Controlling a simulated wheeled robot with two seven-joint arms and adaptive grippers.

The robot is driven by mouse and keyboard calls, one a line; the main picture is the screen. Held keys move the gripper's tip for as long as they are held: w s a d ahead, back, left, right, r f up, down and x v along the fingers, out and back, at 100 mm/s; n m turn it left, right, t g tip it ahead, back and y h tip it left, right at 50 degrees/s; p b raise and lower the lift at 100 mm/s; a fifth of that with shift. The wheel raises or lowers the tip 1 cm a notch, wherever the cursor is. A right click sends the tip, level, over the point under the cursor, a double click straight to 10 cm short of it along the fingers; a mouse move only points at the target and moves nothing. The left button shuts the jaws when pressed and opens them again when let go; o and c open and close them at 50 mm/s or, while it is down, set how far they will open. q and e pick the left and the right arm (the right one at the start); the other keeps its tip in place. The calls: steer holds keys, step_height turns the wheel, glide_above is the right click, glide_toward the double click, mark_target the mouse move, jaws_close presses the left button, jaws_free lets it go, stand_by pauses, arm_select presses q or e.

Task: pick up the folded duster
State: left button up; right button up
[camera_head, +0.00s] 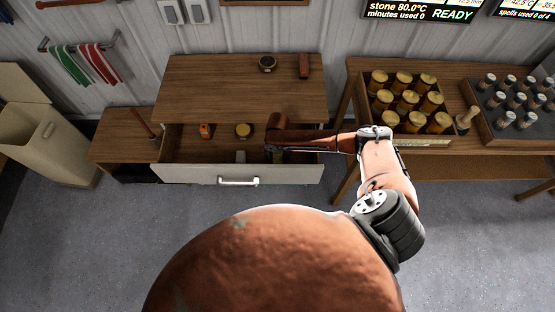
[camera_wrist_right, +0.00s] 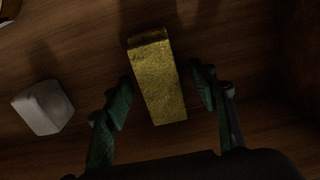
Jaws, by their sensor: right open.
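The folded duster (camera_wrist_right: 157,80) is a yellow, flat, oblong bundle on the wooden drawer floor in the right wrist view. My right gripper (camera_wrist_right: 161,92) is open, with one dark green finger on each side of the duster and a gap to each. In the head view my right gripper (camera_head: 272,148) reaches into the open drawer (camera_head: 238,173) at its right part, and the arm mostly hides the duster there. My left gripper is not in view.
A white block (camera_wrist_right: 43,107) lies left of the duster; it also shows in the head view (camera_head: 240,156). A round yellow-topped tin (camera_head: 243,130) and an orange item (camera_head: 206,131) sit further left in the drawer. The drawer's right wall is close to the arm.

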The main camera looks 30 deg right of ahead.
mark_target(278, 157)
steer(key=shift+f, duration=0.3)
steer(key=shift+c, duration=0.5)
steer(key=c, duration=1.1)
steer(key=shift+o, duration=0.2)
step_height(278, 157, up, 10)
steer(key=shift+r+p, duration=0.1)
steer(key=shift+p, duration=0.25)
